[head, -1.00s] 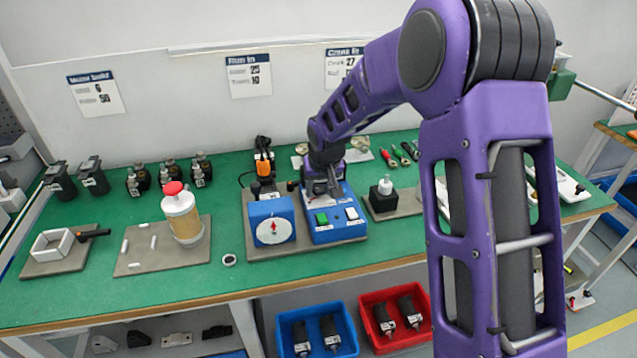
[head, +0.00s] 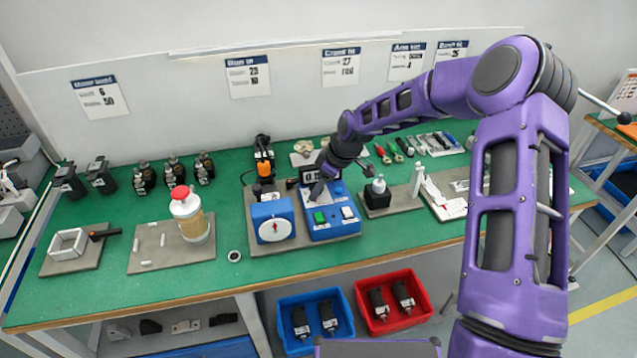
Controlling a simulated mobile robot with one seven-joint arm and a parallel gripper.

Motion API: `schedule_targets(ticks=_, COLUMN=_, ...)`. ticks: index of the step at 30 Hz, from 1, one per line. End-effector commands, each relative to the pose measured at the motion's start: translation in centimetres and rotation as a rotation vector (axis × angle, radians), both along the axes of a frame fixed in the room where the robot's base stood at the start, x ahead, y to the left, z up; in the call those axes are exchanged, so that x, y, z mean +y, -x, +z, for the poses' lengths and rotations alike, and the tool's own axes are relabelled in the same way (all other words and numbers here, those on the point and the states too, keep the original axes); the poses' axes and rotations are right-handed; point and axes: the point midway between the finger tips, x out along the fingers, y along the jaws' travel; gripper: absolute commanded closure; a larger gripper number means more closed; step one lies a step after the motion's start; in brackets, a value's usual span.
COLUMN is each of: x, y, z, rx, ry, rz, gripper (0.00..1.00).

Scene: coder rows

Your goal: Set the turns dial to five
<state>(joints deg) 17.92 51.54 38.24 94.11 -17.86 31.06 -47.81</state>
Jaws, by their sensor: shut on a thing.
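A blue control box (head: 335,228) stands on a grey board on the green bench, with a green button (head: 320,218), a white button (head: 347,212) and a small dark display (head: 307,173) at its back. My gripper (head: 317,194) comes down from the upper right onto the box's upper left panel. It is shut on what appears to be the turns dial there; the fingers hide the dial, and its setting cannot be read. A blue box with a round white face and a red pointer (head: 275,229) stands at the left, apart from my gripper.
An orange-and-black tool (head: 264,167) stands behind the boxes. A red-capped jar (head: 190,214) is to the left, a dark block with a white-topped bottle (head: 378,194) to the right. Blue (head: 315,348) and red (head: 425,305) bins sit below. The bench front is mostly clear.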

Motion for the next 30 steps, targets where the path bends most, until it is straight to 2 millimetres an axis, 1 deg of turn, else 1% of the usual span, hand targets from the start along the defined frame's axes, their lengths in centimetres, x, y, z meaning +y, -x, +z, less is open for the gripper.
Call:
schedule_targets(ticks=6, x=-0.03, y=-0.15, z=0.02, rx=0.0, ry=-0.001, rz=0.149, gripper=1.0)
schedule_targets(ticks=12, x=-0.09, y=-0.2, z=-0.03, rx=0.0, ry=0.0, rz=0.238, gripper=1.0)
schedule_targets(ticks=19, x=-0.1, y=-0.22, z=-0.04, rx=0.0, ry=0.002, rz=0.287, gripper=1.0)
schedule_targets(ticks=30, x=-0.11, y=-0.19, z=-0.07, rx=0.001, ry=0.002, rz=0.295, gripper=1.0)
